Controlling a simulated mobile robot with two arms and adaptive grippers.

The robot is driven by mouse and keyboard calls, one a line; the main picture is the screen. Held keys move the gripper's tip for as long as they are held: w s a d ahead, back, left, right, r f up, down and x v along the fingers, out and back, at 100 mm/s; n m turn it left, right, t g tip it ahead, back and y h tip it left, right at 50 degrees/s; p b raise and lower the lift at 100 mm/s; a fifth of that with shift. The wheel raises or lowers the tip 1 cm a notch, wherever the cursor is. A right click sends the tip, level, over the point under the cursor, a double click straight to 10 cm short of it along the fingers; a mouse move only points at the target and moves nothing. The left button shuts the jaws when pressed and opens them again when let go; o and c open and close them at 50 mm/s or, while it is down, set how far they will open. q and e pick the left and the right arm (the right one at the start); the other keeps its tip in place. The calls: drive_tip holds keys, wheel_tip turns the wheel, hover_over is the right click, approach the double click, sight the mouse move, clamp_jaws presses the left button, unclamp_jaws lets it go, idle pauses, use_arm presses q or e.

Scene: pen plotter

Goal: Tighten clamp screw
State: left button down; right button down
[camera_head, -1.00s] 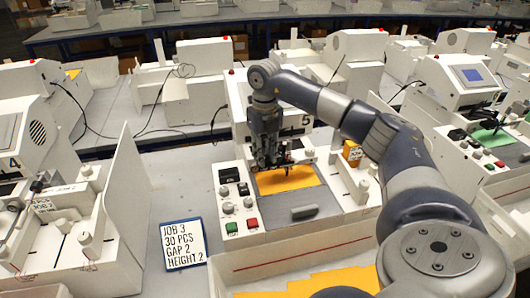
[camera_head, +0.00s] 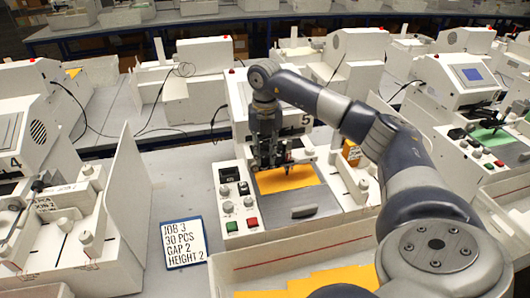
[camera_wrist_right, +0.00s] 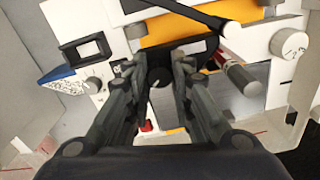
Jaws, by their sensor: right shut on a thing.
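My right gripper (camera_head: 270,160) points down at the front of the white plotter (camera_head: 240,110) marked 5, above the orange sheet (camera_head: 289,179). In the right wrist view, the fingers of my right gripper (camera_wrist_right: 159,72) are closed in on both sides of a dark round knob (camera_wrist_right: 158,79) with a light mark, which looks like the clamp screw. A pen-like holder (camera_wrist_right: 238,72) with a red band and a metallic end stands just right of the fingers. In the head view the gripper hides the knob. My left gripper is not in view.
The plotter's panel has dark switches, a green button (camera_head: 231,227) and a red button (camera_head: 252,223). A white tray (camera_head: 290,262) with orange sheets is in front. Plotter 4 (camera_head: 50,130) stands left.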

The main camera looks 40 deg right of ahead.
sight(265, 156)
drive_tip(key=shift+w+d+r, duration=0.1)
drive_tip(key=shift+r, duration=0.05)
drive_tip(key=c, duration=1.5)
unclamp_jaws()
drive_tip(key=shift+o, duration=0.7)
wheel_tip(265, 156, up, 12)
